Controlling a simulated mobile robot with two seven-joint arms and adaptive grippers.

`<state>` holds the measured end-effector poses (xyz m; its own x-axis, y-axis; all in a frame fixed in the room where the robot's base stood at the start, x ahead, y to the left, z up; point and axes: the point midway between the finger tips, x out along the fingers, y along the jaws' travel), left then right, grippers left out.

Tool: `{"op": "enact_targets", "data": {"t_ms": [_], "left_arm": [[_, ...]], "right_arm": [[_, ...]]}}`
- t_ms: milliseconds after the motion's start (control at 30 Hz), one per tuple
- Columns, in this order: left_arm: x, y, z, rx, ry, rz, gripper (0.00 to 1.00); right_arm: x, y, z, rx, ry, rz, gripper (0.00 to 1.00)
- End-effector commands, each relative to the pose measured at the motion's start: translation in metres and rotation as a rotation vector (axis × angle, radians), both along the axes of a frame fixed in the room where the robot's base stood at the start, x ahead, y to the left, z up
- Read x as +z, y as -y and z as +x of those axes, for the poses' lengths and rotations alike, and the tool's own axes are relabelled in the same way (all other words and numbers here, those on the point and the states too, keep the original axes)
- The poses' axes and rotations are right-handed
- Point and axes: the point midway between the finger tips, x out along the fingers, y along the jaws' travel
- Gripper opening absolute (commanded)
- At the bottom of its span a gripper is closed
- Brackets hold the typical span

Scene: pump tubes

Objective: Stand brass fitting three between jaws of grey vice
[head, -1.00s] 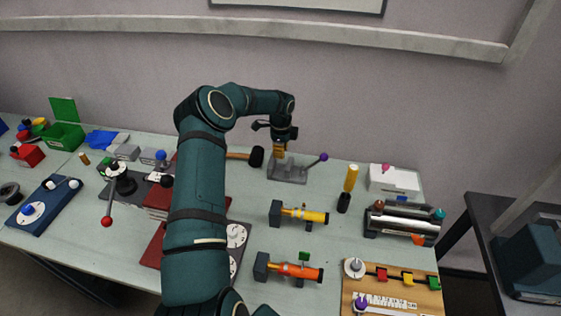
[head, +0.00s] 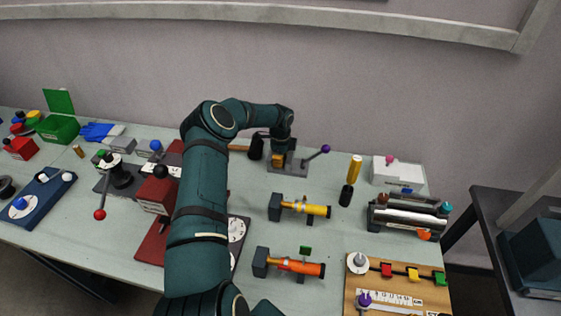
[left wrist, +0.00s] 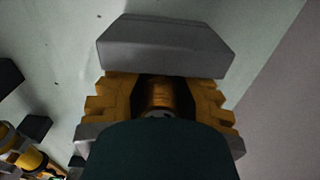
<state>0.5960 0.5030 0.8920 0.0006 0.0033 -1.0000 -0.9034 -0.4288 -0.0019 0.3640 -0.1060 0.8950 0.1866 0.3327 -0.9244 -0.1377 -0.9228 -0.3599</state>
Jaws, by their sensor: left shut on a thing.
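The grey vice (head: 290,165) stands at the back middle of the table, with a purple-knobbed lever (head: 325,149) on its right. My left gripper (head: 279,157) points down over it. In the left wrist view the yellow fingers of my left gripper (left wrist: 160,97) are shut on a brass fitting (left wrist: 160,92), of which only the upper part shows. A grey block (left wrist: 163,47), apparently a vice jaw, lies just beyond it. The fitting's lower end is hidden, so I cannot tell whether it touches the vice floor. My right gripper is not in view.
A black-and-yellow handled tool (head: 349,182) stands right of the vice. A mallet-like black head (head: 256,147) lies close to its left. Yellow (head: 305,208) and orange (head: 294,266) tube units stand nearer. A small brass cylinder (head: 78,151) is far left.

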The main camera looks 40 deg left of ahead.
Motion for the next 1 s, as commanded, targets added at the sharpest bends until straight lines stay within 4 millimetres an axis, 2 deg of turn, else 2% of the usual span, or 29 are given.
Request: {"op": "enact_targets", "data": {"t_ms": [367,400,467,867,1000], "left_arm": [[-0.003,0.000,0.001,0.000,0.002,0.001,0.00],[-0.003,0.000,0.000,0.000,0.001,0.000,0.31],[-0.003,0.000,0.000,0.000,0.001,0.000,0.51],[0.001,0.000,0.000,0.000,0.000,0.000,0.51],[0.021,0.000,0.001,0.000,0.002,0.001,0.51]], "right_arm": [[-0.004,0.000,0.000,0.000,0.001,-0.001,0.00],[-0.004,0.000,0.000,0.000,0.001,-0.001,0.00],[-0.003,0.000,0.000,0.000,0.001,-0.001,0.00],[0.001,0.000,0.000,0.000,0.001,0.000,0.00],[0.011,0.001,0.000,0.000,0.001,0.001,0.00]]}}
